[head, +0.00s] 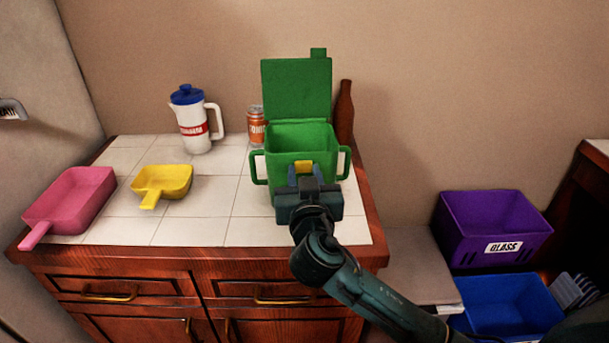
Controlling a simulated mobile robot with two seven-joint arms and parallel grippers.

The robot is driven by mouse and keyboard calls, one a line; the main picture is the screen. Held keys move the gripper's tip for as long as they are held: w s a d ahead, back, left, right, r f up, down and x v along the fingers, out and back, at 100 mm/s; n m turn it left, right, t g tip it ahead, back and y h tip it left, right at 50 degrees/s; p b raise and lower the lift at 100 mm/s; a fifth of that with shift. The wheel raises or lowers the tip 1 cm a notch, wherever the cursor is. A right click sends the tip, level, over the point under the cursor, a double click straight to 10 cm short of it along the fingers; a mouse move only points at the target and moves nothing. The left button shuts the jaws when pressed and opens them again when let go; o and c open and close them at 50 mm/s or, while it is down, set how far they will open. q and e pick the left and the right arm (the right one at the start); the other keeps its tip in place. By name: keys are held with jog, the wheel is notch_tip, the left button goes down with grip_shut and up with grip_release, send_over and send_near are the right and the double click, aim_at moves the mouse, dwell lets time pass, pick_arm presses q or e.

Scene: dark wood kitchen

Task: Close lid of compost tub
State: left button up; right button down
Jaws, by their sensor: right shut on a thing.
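The green compost tub (297,136) stands on the tiled counter with a handle loop on each side. Its lid (297,89) is open and stands upright at the back edge, with a small tab on top. My right gripper (304,173) is at the tub's front wall, shut on a small yellow piece (304,166) there. I cannot tell whether this piece is a latch of the tub or a separate thing. The gripper hides the lower front of the tub. My left gripper is not in view.
A brown bottle (345,112) stands close at the tub's right, an orange can (256,124) and white pitcher (197,124) at its left. Yellow (163,180) and pink (72,197) scoops lie further left. Purple (490,225) and blue (510,305) bins sit low right.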

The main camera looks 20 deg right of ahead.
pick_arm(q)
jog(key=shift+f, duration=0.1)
pick_arm(e)
jog(key=shift+w+f+b, duration=0.1)
jog(key=shift+b, duration=0.45)
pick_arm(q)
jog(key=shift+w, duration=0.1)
pick_arm(e)
jog(key=c, duration=1)
grip_release()
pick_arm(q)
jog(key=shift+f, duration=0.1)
pick_arm(e)
jog(key=shift+s, duration=0.2)
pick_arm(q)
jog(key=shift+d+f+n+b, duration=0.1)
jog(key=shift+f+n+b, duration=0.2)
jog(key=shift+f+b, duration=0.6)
pick_arm(e)
jog(key=v, duration=1.2)
jog(key=shift+s, duration=0.4)
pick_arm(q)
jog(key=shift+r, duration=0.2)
pick_arm(e)
jog(key=shift+a, duration=0.1)
